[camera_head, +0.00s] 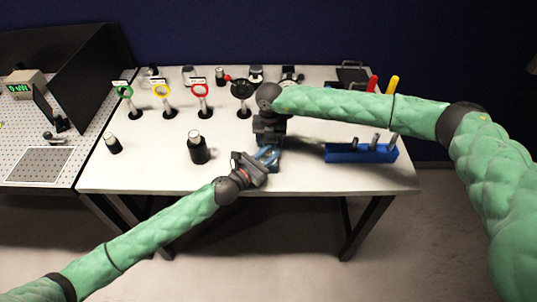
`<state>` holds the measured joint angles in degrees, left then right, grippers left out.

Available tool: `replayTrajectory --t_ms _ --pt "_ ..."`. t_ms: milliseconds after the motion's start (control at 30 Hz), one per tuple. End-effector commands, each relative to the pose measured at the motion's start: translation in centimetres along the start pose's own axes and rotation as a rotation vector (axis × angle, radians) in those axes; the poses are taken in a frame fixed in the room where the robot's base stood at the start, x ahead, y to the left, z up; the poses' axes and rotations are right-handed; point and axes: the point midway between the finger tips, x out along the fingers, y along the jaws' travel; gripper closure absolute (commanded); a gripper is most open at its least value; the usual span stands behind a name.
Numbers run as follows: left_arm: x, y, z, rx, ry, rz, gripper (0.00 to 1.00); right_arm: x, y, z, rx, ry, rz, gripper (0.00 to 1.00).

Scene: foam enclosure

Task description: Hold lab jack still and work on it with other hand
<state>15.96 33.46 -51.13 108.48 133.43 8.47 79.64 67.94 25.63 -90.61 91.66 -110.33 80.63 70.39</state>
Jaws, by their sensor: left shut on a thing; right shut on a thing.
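The lab jack (266,156) is a small blue piece on the white table, mostly hidden by my two grippers. My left gripper (262,163) reaches in from the lower left and is shut at the jack's near side. My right gripper (268,138) comes from the right, points down over the jack and is shut on a part of it. The exact part that each gripper grasps is hidden.
A blue rack (361,153) holding metal pieces stands right of the jack. A black cylinder (198,148) stands left. Green (123,91), yellow (162,90) and red (201,91) ringed stands line the back left.

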Motion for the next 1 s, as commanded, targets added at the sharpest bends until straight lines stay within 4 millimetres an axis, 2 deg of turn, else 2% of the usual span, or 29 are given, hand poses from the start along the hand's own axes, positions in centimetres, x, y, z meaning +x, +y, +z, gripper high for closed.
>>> replayTrajectory --t_ms 167,200,300,667,1000 --pt "0.0 0.1 0.1 0.001 0.0 0.003 0.99 0.0 0.0 0.0 -0.001 0.0 0.0 0.89" --pt "0.0 0.1 0.1 0.001 0.0 0.003 0.74 0.0 0.0 0.0 -0.001 0.0 0.0 0.89" --pt "0.0 0.1 0.1 0.001 0.0 0.003 0.56 0.0 0.0 0.0 0.0 0.0 0.0 0.89" --pt "-0.6 0.1 0.0 0.0 0.001 0.004 0.56 0.0 0.0 0.0 0.0 0.0 0.0 0.89" --pt "-5.3 0.0 -0.1 -0.002 0.002 0.002 0.56 0.0 0.0 0.0 0.0 0.0 0.0 0.89"
